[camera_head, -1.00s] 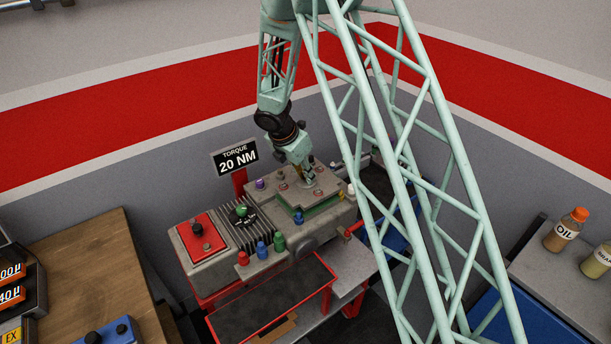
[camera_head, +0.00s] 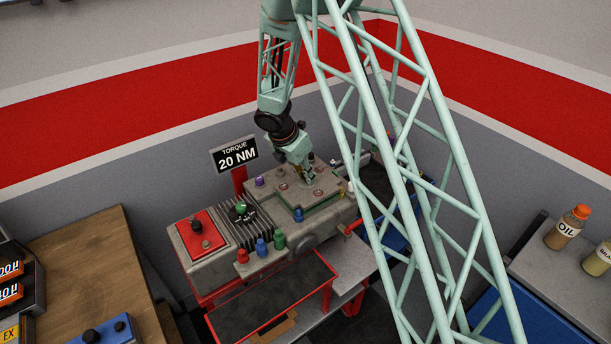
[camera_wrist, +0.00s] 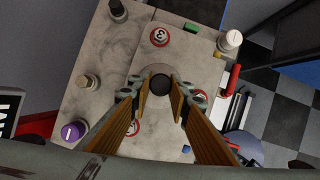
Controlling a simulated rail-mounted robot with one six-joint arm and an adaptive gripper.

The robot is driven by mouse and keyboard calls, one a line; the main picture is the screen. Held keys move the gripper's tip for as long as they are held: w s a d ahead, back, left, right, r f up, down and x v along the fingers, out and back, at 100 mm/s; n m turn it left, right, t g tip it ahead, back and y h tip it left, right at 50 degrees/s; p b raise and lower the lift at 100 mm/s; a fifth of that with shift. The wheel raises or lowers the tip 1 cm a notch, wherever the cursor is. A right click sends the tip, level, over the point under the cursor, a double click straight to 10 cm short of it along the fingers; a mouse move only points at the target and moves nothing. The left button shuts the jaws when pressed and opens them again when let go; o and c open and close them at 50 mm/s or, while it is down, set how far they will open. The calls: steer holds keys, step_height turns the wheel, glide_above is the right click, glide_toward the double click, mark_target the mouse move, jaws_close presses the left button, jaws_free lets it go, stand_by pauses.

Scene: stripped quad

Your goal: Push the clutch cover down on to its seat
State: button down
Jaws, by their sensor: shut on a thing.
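The clutch cover (camera_head: 312,190) is a flat grey plate on the right part of the engine block (camera_head: 205,265). My gripper (camera_head: 308,176) points down at the cover from above. In the wrist view my gripper (camera_wrist: 160,92) has its tan-padded fingers on both sides of the knob, shut on it. The seat is hidden under the cover.
Several coloured posts, such as a purple one (camera_head: 260,181) and a blue one (camera_head: 298,215), stand around the cover. A torque sign (camera_head: 235,157) reading 20 NM stands behind the block. A red-rimmed tray (camera_head: 285,300) is in front. A red handle (camera_wrist: 234,80) lies right of the cover.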

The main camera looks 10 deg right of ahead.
steer(key=shift+f+b, duration=0.65)
steer(key=shift+f, duration=0.2)
stand_by(0.3)
steer(key=c, duration=2.4)
jaws_free()
steer(key=shift+o, duration=0.2)
steer(key=shift+r, duration=0.15)
steer(key=v, duration=1.1)
steer(key=shift+a+r, duration=0.25)
steer(key=shift+r, duration=0.05)
steer(key=shift+s, duration=0.15)
